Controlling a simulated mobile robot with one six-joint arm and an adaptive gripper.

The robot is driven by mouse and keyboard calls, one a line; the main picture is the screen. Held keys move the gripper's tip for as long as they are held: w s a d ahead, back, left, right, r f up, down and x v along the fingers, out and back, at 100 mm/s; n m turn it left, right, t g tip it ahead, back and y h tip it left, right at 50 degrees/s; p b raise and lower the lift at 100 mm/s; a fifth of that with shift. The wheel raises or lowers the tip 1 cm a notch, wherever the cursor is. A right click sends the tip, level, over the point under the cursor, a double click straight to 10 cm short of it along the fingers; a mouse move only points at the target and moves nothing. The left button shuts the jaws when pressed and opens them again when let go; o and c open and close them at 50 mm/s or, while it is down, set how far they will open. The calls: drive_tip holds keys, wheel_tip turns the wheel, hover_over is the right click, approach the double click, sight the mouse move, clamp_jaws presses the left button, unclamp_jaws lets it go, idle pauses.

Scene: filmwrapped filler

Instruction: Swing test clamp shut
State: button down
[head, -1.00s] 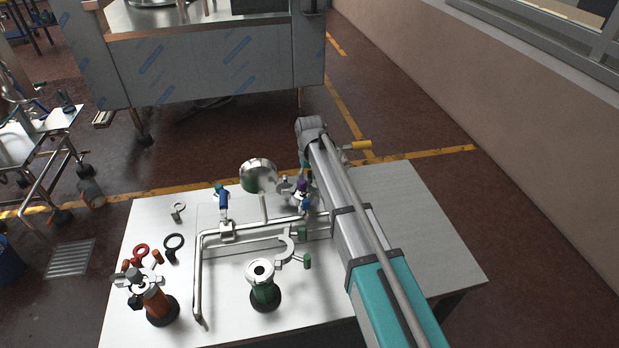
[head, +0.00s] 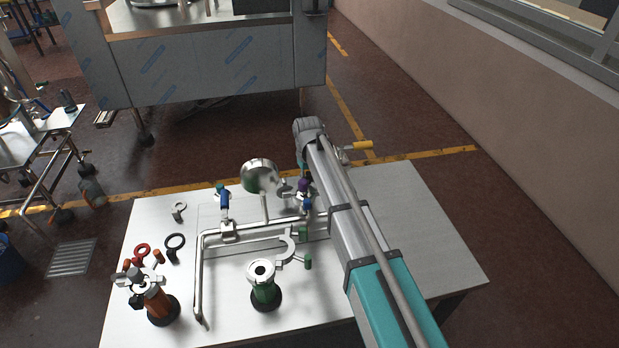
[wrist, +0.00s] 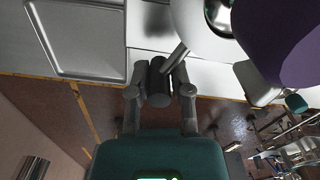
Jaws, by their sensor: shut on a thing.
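In the wrist view, my gripper (wrist: 160,90) has both fingers closed on a dark cylindrical handle (wrist: 158,80). A thin metal rod (wrist: 175,56) runs from beside the handle up toward a pale round fitting (wrist: 198,22). I cannot tell surely whether this handle belongs to the test clamp. In the head view, my arm hides most of the gripper. Grey clamp-like metal parts (head: 285,189) show beside the arm at the pipe's back right, near a purple part (head: 304,184) and a blue handle (head: 308,204). The purple part looms large in the wrist view (wrist: 285,45).
On the white table (head: 410,200) stand a bent pipe (head: 199,275), a round gauge (head: 259,175), a green-bodied fitting (head: 265,293) and an orange-bodied one (head: 157,304). An open clamp (head: 288,252) lies among them. Loose rings (head: 175,242) lie left. The table's right side is clear.

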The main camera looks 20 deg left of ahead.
drive_tip(key=shift+s, duration=0.2)
drive_tip(key=c, duration=0.6)
unclamp_jaws()
drive_tip(key=shift+o, duration=0.2)
drive_tip(key=shift+w, duration=0.15)
